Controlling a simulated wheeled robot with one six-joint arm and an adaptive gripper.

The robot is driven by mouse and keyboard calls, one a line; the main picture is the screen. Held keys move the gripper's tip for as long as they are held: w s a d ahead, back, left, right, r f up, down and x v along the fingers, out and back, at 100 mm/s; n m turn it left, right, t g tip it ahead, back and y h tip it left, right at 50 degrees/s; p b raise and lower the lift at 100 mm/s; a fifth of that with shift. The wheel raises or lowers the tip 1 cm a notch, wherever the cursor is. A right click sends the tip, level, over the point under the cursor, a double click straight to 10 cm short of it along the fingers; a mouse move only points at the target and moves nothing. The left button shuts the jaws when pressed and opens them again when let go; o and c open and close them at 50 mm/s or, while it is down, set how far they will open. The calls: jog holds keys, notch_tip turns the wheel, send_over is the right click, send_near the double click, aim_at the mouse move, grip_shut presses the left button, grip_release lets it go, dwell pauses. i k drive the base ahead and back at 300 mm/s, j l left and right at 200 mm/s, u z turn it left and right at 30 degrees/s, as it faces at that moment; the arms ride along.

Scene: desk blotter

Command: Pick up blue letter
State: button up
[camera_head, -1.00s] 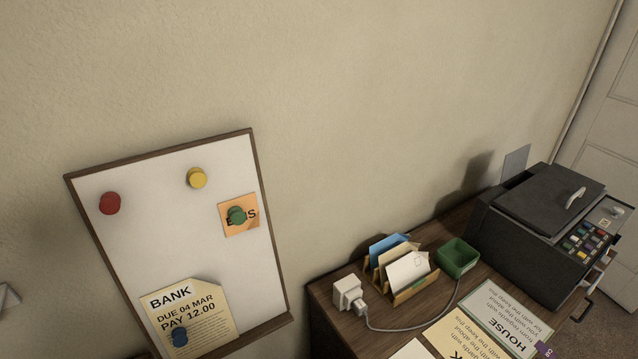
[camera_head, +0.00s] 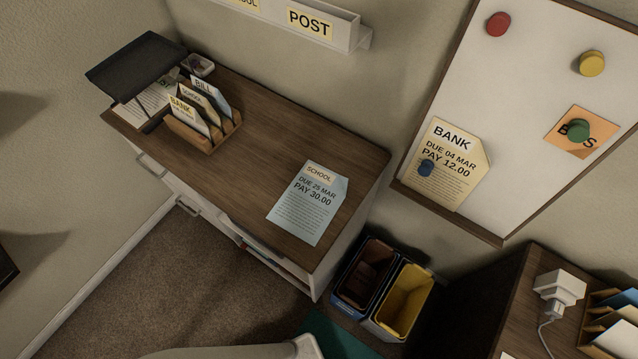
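A pale blue letter (camera_head: 308,203) lies flat on the right part of a brown wooden desk (camera_head: 268,133). It reads SCHOOL, DUE 25 MAR, PAY 30.00, and nothing covers it. Another blue item, perhaps an envelope (camera_head: 627,298), stands in a holder at the right edge, partly cut off by the frame. A pale rounded part, which may be mine, shows at the bottom edge. My gripper's fingers are not in view.
A wooden rack (camera_head: 202,137) of letters and a dark tray (camera_head: 136,68) stand at the desk's left end. Bins, one yellow inside (camera_head: 408,296), stand right of the desk. A whiteboard (camera_head: 527,62) hangs above. The desk's middle is bare.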

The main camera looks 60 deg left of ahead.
aim_at(306, 209)
jog(key=u, duration=1.5)
jog(key=k+l+z, duration=0.1)
jog(key=z, duration=0.4)
jog(key=k+l+z, duration=0.3)
jog(key=z, duration=0.15)
jog(key=i, duration=0.5)
